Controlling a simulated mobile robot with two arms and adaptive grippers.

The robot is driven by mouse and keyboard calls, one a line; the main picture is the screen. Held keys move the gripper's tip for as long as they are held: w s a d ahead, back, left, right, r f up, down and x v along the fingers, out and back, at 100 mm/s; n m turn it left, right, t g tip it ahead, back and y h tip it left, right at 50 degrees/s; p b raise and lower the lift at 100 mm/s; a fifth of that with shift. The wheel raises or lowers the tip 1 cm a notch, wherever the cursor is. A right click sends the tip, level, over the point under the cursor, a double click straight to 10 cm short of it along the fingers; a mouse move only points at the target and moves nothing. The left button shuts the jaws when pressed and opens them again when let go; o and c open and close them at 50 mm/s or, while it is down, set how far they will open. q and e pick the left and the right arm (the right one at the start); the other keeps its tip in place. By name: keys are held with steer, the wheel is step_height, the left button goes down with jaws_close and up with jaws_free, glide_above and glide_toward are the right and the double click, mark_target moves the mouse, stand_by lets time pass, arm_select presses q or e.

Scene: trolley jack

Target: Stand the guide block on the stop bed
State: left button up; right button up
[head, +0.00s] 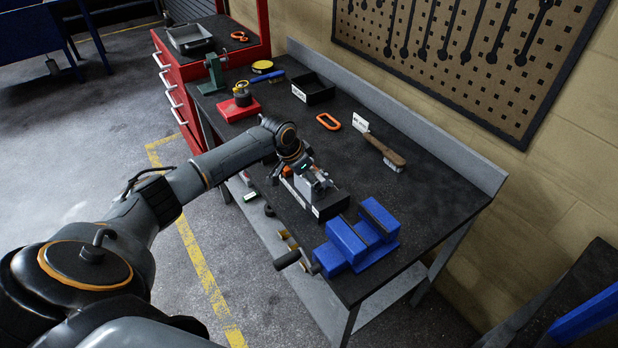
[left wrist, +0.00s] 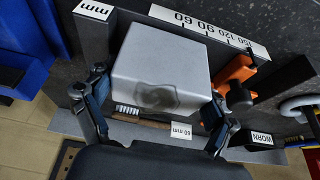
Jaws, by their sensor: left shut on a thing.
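The guide block, a plain grey block (left wrist: 160,65), is between the two fingers of my left gripper (left wrist: 155,98), which is shut on it. In the head view my left gripper (head: 311,176) is over the stop bed (head: 332,207), a dark low fixture near the bench's front edge. In the left wrist view the bed's white mm scale (left wrist: 210,32) runs behind the block. An orange stop with a dark knob (left wrist: 236,76) is right of the block. I cannot tell whether the block touches the bed. My right gripper is out of view.
A blue vise (head: 357,240) stands close to the bed on the near side. A brush (head: 384,149), a white card (head: 360,122), an orange clip (head: 328,121) and a black tray (head: 313,88) lie farther back. A red pad (head: 238,110) is to the left. The bench's back right is clear.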

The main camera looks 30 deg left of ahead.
arm_select(q)
steer(key=shift+w, duration=0.1)
steer(key=o, duration=1.7)
steer(key=shift+s+f, duration=0.2)
steer(key=shift+s, duration=0.05)
steer(key=v, duration=1.2)
steer(key=shift+w+d+r, duration=0.1)
steer(key=shift+r, duration=0.1)
